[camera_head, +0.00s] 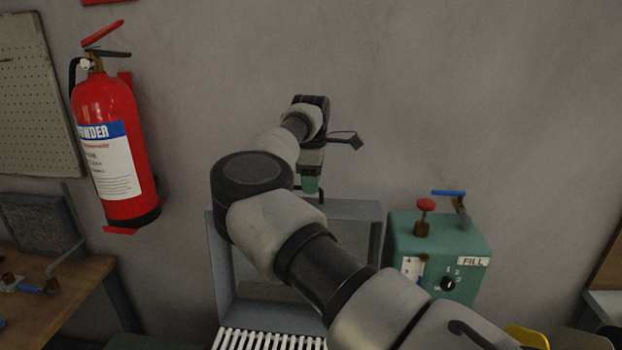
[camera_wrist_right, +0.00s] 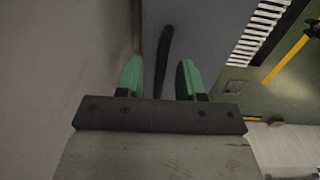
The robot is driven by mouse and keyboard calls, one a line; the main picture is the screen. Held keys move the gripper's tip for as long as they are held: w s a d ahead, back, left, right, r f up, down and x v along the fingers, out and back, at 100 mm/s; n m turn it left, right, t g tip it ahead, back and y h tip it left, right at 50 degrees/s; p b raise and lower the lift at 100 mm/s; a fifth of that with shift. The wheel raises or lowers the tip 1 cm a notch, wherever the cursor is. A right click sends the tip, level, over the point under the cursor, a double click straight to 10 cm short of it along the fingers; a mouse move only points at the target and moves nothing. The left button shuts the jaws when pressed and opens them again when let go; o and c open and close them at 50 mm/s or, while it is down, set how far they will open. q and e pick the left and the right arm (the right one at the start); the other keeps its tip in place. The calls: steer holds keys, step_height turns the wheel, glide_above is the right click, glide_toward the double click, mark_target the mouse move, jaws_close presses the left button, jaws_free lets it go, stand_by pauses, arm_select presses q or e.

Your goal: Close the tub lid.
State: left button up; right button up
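The tub lid (camera_head: 222,280) is a blue-grey panel with a raised rim, standing open and upright near the wall. My right arm hides much of it in the head view. A dark bar handle (camera_wrist_right: 164,60) runs along the lid's grey face (camera_wrist_right: 205,35) in the right wrist view. My right gripper (camera_head: 311,186) is at the lid's top edge. In the right wrist view its green fingers (camera_wrist_right: 160,80) are apart, with the bar's end between them and gaps on both sides. My left gripper is not in view.
White slats (camera_head: 262,340) lie below the lid. A green control box (camera_head: 462,246) with a red knob and blue lever stands to the right. A red fire extinguisher (camera_head: 112,155) hangs on the wall at left. A wooden bench (camera_head: 75,300) is at lower left.

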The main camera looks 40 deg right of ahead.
steer(key=shift+a+f, duration=0.1)
steer(key=shift+f, duration=0.1)
jaws_close()
stand_by(0.3)
